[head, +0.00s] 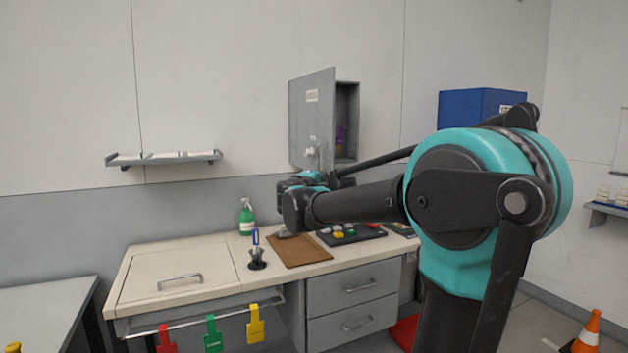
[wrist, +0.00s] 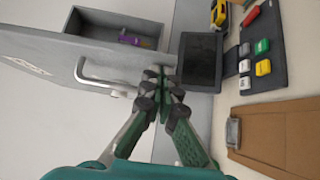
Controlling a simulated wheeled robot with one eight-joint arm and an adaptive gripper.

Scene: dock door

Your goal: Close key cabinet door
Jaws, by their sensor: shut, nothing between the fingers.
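The grey key cabinet (head: 347,122) hangs on the back wall. Its door (head: 308,112) stands open, swung out to the left, with a pale label on its face. The wrist view shows the door (wrist: 45,62) with its pale bar handle (wrist: 98,76), and part of the cabinet's inside with a purple item (wrist: 128,39).
Below is a bench (head: 140,262) with a brown clipboard (head: 298,250), a dark tray of coloured items (head: 352,234), a green spray bottle (head: 246,218) and a pen holder (head: 257,258). A wall shelf (head: 165,158) is at left, a blue box (head: 470,112) at right.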

